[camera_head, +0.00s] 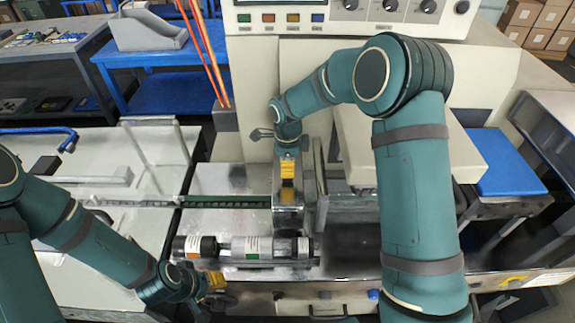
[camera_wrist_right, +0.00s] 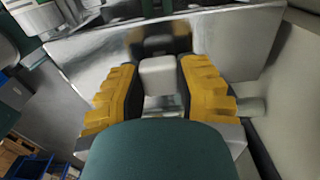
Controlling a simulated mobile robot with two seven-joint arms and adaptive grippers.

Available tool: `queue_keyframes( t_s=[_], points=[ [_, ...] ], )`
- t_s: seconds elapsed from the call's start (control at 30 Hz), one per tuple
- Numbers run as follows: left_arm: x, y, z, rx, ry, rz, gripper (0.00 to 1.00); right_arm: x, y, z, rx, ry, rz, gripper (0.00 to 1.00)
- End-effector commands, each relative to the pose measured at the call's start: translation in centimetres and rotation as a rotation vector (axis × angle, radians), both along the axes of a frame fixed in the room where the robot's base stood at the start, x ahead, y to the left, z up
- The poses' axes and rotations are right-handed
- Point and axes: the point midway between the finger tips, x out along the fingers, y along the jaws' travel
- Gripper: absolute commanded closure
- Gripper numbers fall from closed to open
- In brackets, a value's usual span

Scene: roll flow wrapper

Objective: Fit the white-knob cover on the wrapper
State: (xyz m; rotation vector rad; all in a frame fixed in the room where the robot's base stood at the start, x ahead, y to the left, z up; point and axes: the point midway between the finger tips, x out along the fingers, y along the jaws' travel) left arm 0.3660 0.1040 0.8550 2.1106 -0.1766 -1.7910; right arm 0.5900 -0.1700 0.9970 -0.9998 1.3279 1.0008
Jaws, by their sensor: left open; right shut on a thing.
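My right gripper (camera_head: 288,172) reaches down over the middle of the wrapper (camera_head: 225,185). In the right wrist view its yellow fingers (camera_wrist_right: 160,85) are shut on a white knob (camera_wrist_right: 158,72). The knob belongs to a shiny metal cover (camera_wrist_right: 235,45), which fills the background behind the fingers. In the head view the cover (camera_head: 289,217) shows below the gripper, just behind the rolls; its knob is hidden there. I cannot tell whether the cover rests on the wrapper. My left gripper (camera_head: 216,290) is low at the front edge, open, and partly hidden by its own wrist.
Labelled rolls (camera_head: 250,247) lie in a row along the wrapper's front, close to the cover. A dark conveyor chain (camera_head: 140,202) runs in from the left. The beige control housing (camera_head: 345,22) stands behind. A blue table (camera_head: 500,165) is at the right.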

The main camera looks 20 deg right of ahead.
Motion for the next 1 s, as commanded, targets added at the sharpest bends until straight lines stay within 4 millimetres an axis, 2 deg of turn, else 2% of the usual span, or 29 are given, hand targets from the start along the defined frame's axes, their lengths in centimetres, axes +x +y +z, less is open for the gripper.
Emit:
queue_keyframes(
  t_s=[0.47,1.0],
  points=[
    [0.0,0.0,-0.2,0.0,0.0,0.0,0.57,0.1,0.1,0.0,0.001,-0.002,0.0,1.0],
    [0.0,0.0,-1.2,0.0,0.0,0.0,0.57,0.0,0.1,-1.3,0.001,-0.001,0.0,1.0]
  ],
)
